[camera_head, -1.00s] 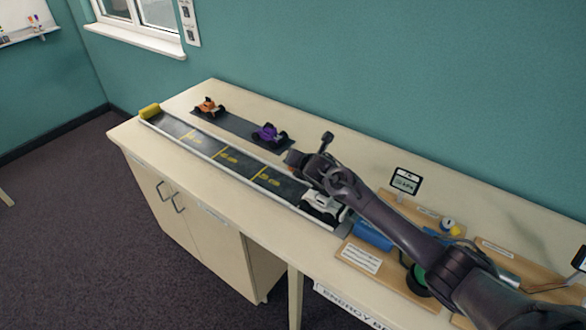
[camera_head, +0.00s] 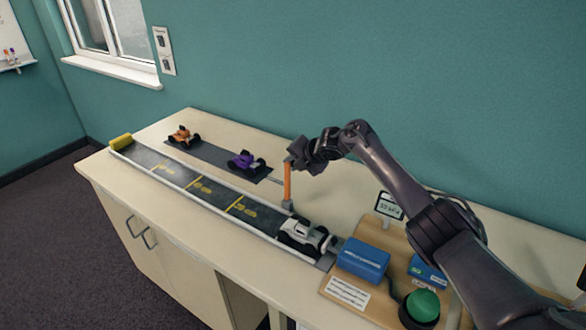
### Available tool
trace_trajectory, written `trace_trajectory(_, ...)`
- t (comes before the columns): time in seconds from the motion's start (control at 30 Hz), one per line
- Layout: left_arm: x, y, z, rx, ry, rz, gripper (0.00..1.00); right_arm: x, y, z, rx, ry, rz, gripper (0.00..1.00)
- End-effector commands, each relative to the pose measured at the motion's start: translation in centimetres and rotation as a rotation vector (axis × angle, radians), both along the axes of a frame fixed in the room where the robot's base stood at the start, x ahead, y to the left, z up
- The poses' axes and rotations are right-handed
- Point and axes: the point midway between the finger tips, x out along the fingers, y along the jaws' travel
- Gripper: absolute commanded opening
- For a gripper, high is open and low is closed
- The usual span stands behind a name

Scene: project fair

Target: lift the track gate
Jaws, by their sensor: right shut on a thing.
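The track (camera_head: 215,195) runs along the front of the counter, dark with yellow markings and pale side rails. The track gate (camera_head: 288,183) is an orange bar that stands upright from a grey post at the track's far rail. My right gripper (camera_head: 292,160) is shut on the top end of the orange bar. A white and grey car (camera_head: 303,233) sits at the track's near right end, to the right of the gate. My left gripper is not in view.
An orange car (camera_head: 184,137) and a purple car (camera_head: 246,162) stand on a dark strip behind the track. A wooden board at right carries a blue box (camera_head: 363,259), a green button (camera_head: 423,305) and a small sign (camera_head: 389,206). A yellow block (camera_head: 121,142) closes the track's far end.

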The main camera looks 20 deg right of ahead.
Motion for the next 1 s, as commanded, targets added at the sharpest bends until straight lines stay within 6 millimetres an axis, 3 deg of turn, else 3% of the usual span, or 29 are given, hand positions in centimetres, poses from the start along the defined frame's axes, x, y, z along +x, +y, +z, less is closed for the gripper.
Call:
trace_trajectory(0.2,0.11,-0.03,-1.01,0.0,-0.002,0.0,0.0,0.07,-0.44,-0.62,-0.007,0.002,-0.005,0.0)
trace_trajectory(0.7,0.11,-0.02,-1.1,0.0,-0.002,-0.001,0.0,0.01,-0.51,-0.77,-0.011,0.004,-0.006,0.0)
trace_trajectory(0.73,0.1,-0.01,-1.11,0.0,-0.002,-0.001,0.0,0.01,-0.51,-0.78,-0.011,0.005,-0.006,0.23)
trace_trajectory(0.8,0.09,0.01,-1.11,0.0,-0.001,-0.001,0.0,0.01,-0.48,-0.78,-0.01,0.005,-0.005,0.32)
trace_trajectory(0.87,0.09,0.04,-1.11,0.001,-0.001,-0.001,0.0,0.02,-0.44,-0.72,-0.009,0.004,-0.005,0.39)
trace_trajectory(1.0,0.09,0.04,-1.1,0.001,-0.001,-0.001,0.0,0.05,-0.34,-0.61,-0.008,0.002,-0.003,0.39)
